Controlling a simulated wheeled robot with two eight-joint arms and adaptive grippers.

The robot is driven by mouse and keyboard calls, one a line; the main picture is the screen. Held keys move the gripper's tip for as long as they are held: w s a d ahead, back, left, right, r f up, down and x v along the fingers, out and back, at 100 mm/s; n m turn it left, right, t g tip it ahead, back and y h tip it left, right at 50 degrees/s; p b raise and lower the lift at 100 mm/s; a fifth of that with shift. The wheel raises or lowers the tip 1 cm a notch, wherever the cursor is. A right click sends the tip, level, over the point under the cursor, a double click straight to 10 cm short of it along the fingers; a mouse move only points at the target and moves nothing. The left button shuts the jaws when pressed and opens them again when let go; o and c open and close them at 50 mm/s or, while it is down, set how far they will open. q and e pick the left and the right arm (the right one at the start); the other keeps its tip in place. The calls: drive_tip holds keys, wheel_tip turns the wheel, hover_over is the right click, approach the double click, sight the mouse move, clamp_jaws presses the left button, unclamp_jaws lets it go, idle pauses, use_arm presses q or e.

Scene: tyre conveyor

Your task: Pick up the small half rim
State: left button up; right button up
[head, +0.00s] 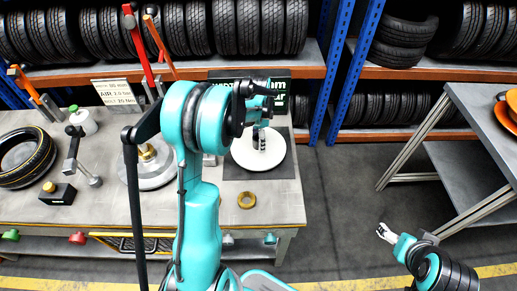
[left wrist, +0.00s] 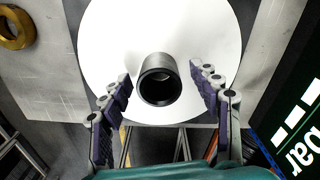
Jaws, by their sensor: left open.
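A dark hollow round piece, which looks like the small half rim (left wrist: 159,68), stands on a white round disc (left wrist: 105,40) in the left wrist view. Its open end faces the camera. My left gripper (left wrist: 161,76) is open, with one finger on each side of the piece and a visible gap to it in the picture. In the head view my left gripper (head: 261,136) is over the white disc (head: 273,158) and mostly hides the piece. My right gripper (head: 384,233) is at the lower right, away from the table; its jaw state is unclear.
A gold ring (head: 246,200) lies on the workbench (head: 290,208) in front of the disc. A dark sign (head: 280,82) stands behind the disc. A tyre (head: 27,158) and a grey round base (head: 155,174) are on the left. Tyre racks line the back.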

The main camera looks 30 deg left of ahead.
use_arm(q)
drive_tip(key=shift+r, duration=0.1)
clamp_jaws()
